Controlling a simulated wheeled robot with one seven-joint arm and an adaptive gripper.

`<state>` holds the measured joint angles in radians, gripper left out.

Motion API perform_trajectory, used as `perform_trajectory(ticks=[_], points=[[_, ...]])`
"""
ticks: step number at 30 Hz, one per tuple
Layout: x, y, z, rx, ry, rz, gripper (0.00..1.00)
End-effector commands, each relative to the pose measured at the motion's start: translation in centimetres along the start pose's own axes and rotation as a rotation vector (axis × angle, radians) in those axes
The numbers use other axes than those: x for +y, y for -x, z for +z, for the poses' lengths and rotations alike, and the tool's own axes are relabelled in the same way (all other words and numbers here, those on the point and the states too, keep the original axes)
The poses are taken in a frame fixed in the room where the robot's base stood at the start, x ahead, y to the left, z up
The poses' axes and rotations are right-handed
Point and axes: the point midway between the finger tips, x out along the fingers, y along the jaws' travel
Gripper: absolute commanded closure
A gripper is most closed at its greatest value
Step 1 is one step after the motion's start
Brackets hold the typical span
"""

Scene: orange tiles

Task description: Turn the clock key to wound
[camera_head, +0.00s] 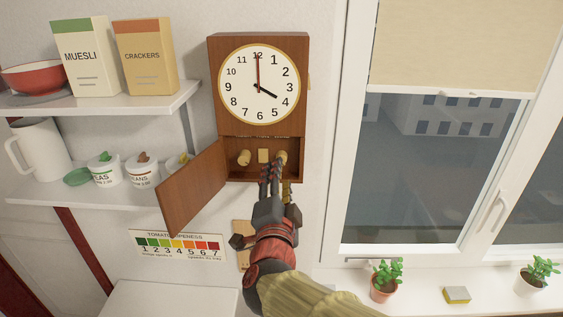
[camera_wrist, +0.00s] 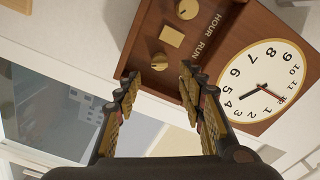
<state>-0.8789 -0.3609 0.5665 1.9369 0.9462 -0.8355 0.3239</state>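The brown wooden wall clock (camera_head: 213,85) has a white face reading about four o'clock. Its lower compartment stands open, the wooden door (camera_head: 192,188) swung out to the left. Inside are a round left knob (camera_head: 244,158), a square middle piece (camera_head: 263,155) and a round right knob (camera_head: 281,157). In the wrist view the right knob (camera_wrist: 160,62) lies ahead of the fingertips, with a dark mark on its front. "HOUR" and "RUN" are legible there; no "wound" label is readable. My gripper (camera_head: 272,165) is open and empty in front of the right knob; its fingers (camera_wrist: 161,82) spread either side, apparently apart from it.
The open door borders the gripper's left side. Shelves (camera_head: 100,100) with boxes, a red bowl (camera_head: 33,77) and lidded jars (camera_head: 139,170) stand left. A window (camera_head: 450,150) is right, with potted plants (camera_head: 384,288) on its sill. A ripeness chart (camera_head: 177,245) hangs below the door.

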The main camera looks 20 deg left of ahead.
Motion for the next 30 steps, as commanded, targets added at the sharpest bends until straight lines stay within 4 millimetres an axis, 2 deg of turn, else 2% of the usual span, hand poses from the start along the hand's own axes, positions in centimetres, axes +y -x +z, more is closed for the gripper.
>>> perform_trajectory(ticks=[9, 15, 25, 30], points=[[0.1, -4.8, -0.1, 0.000, 0.003, 0.003, 0.60], [0.0, -6.7, 0.0, -0.002, 0.003, 0.002, 0.60], [0.0, -7.1, 0.1, -0.003, 0.003, 0.001, 0.60], [0.0, -7.1, 0.1, -0.003, 0.003, 0.001, 0.69]])
